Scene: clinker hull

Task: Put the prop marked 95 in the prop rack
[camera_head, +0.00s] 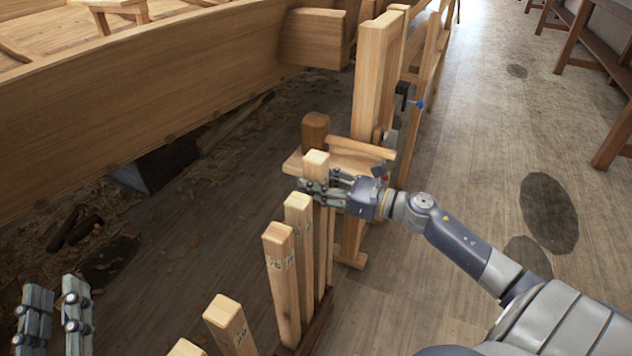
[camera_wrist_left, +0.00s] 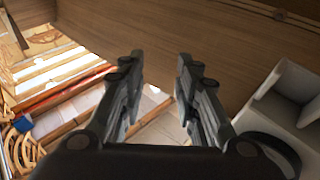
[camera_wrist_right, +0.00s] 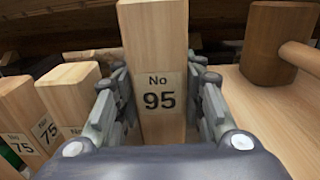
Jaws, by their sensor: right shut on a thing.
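The prop marked 95 (camera_wrist_right: 162,75) is a pale upright wooden post; its label faces my right wrist camera. In the head view its top (camera_head: 316,160) rises above my right gripper (camera_head: 322,190), which is shut on it. The prop rack (camera_head: 318,326) shows as a dark wooden strip low in the head view, with other posts standing in line. The foot of prop 95 is hidden behind those posts, so I cannot tell whether it touches the rack. My left gripper (camera_head: 55,315) is open and empty at the lower left.
Two posts marked 75 (camera_wrist_right: 22,110) stand left of prop 95 in the right wrist view. A mallet with a dark head (camera_head: 315,130) lies on a wooden ledge (camera_head: 345,160) just beyond. The hull planking (camera_head: 150,80) runs along the left.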

